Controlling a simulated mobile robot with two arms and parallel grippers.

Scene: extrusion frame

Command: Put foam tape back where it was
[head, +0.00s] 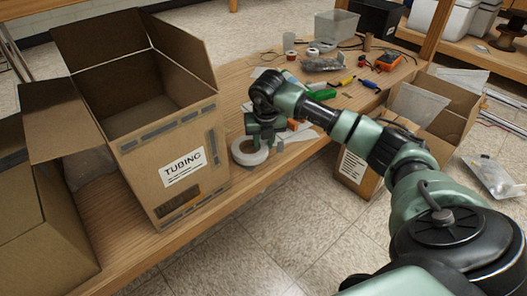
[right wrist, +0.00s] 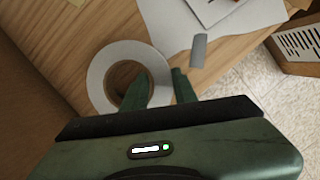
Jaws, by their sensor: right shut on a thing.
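The foam tape is a white roll (head: 249,152) on the wooden bench, just right of the box labelled TUBING. It also shows in the right wrist view (right wrist: 99,75), with its brown core and the hole facing up. My right gripper (right wrist: 160,84) is shut on the roll's right wall, one finger inside the hole and one outside. In the head view the right gripper (head: 262,142) comes down over the roll and hides part of it. I cannot tell if the roll touches the bench. My left gripper is not in view.
The open TUBING box (head: 150,130) stands close left of the roll. Papers (right wrist: 215,15) and a small grey piece (right wrist: 199,50) lie right of it. Tools, pliers and a clear bin (head: 336,27) fill the far bench. Another open carton (head: 432,105) stands beyond the bench's right edge.

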